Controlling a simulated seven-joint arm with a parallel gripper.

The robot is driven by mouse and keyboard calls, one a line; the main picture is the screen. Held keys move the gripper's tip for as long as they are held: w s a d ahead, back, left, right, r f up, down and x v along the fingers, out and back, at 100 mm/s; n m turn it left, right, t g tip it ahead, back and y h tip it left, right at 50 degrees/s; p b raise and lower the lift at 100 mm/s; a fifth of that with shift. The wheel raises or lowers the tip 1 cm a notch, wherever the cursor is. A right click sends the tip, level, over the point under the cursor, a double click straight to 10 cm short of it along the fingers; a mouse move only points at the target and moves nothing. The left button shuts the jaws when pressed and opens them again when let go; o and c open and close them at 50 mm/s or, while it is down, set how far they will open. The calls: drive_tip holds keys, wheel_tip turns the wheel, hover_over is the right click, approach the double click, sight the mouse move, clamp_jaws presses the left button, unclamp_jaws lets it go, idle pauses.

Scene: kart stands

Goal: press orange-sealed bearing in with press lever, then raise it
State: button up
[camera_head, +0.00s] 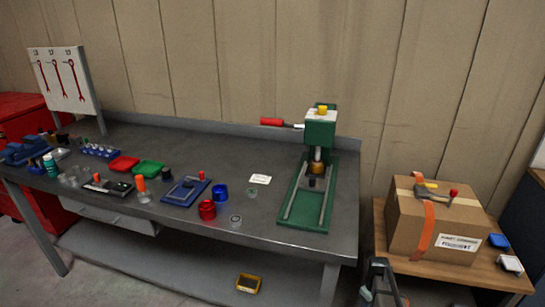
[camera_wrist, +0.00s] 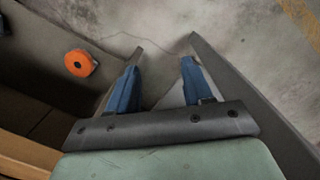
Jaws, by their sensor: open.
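A green press (camera_head: 319,130) stands at the right end of the workbench, on a green base with two rails (camera_head: 306,205). Its lever has a red handle (camera_head: 272,122) and sticks out to the left, roughly level. A gold-orange part (camera_head: 317,168) sits under the ram, above a dark part. I cannot tell whether it is the orange-sealed bearing or part of the press. My gripper (camera_wrist: 160,68) is open and empty in the wrist view, its blue fingers pointing over bare floor. The press is not in that view.
A cardboard box (camera_head: 430,225) with a red-knobbed tool on top stands on a wooden table to the right. Red and blue cups (camera_head: 207,210), trays and small parts cover the bench's left and middle. An orange disc (camera_wrist: 80,63) shows left of my fingers.

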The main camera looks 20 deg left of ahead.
drive_tip(key=w+a+r+n+t, duration=0.2)
drive_tip(key=w+r+n, duration=0.1)
drive_tip(key=w+r, duration=1.05)
drive_tip(key=w+a+r+n+t, duration=0.1)
drive_tip(key=w+r+n+t, duration=0.15)
drive_tip(key=w+r, duration=1.15)
drive_tip(key=s+a+r+n+y, duration=0.1)
drive_tip(key=a+r, duration=0.5)
drive_tip(key=r, duration=0.5)
drive_tip(key=s+a+r+n+t+y, duration=0.1)
drive_tip(key=a+r, duration=0.6)
drive_tip(key=r, duration=0.5)
drive_tip(key=s+a+r+n+y, duration=0.1)
drive_tip(key=a+r, duration=0.5)
drive_tip(key=r, duration=0.6)
drive_tip(key=shift+a+r+t, duration=0.15)
drive_tip(key=shift+r+t, duration=0.05)
drive_tip(key=shift+t, duration=0.05)
wheel_tip(320, 180, up, 13)
drive_tip(key=n+g+y, duration=0.2)
drive_tip(key=g+y, duration=0.1)
hover_over(271, 119)
drive_tip(key=s+d, duration=0.3)
drive_tip(key=d, duration=0.3)
drive_tip(key=shift+m, duration=0.25)
drive_tip(key=x, duration=1.3)
drive_tip(key=shift+w, duration=0.25)
clamp_jaws()
